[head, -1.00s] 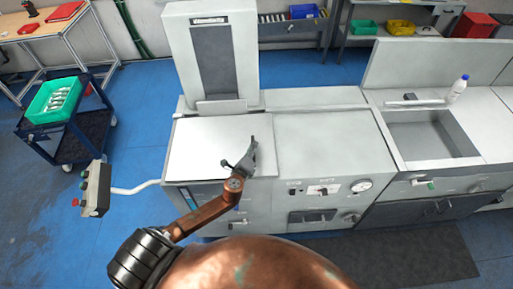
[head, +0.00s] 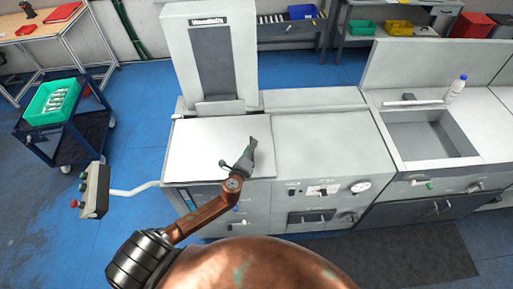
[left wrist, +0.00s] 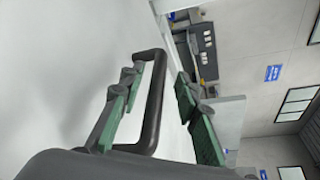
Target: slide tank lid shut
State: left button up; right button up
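The tank lid (head: 205,147) is a flat white panel on top of the left cabinet, in front of the tall grey column. My left gripper (head: 248,150) is low at the lid's right side in the head view. In the left wrist view, a dark bar handle (left wrist: 155,100) stands out from the white lid surface (left wrist: 60,80). The green-padded fingers of my left gripper (left wrist: 158,105) are apart, one on each side of the bar, with a visible gap at the right finger. The head view hides the handle behind the gripper. My right gripper is not in view.
The grey cabinet top (head: 325,145) right of the lid is clear, with a gauge and knobs on its front. A sink (head: 430,140) and a bottle (head: 456,88) are farther right. A button box (head: 95,190) hangs at the left, near a cart with a green bin (head: 55,100).

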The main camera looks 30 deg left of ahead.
pick_arm(q)
jog(key=shift+s+d, duration=0.15)
jog(key=shift+s, duration=0.2)
jog(key=v, duration=1)
jog(key=shift+s+a+r, duration=0.2)
jog(key=shift+r, duration=0.15)
jog(key=shift+s+r, duration=0.15)
jog(key=shift+s, duration=0.4)
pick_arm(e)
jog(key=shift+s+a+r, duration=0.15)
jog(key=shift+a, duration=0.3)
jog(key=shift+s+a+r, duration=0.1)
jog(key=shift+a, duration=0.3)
pick_arm(q)
jog(key=shift+s+a, duration=0.1)
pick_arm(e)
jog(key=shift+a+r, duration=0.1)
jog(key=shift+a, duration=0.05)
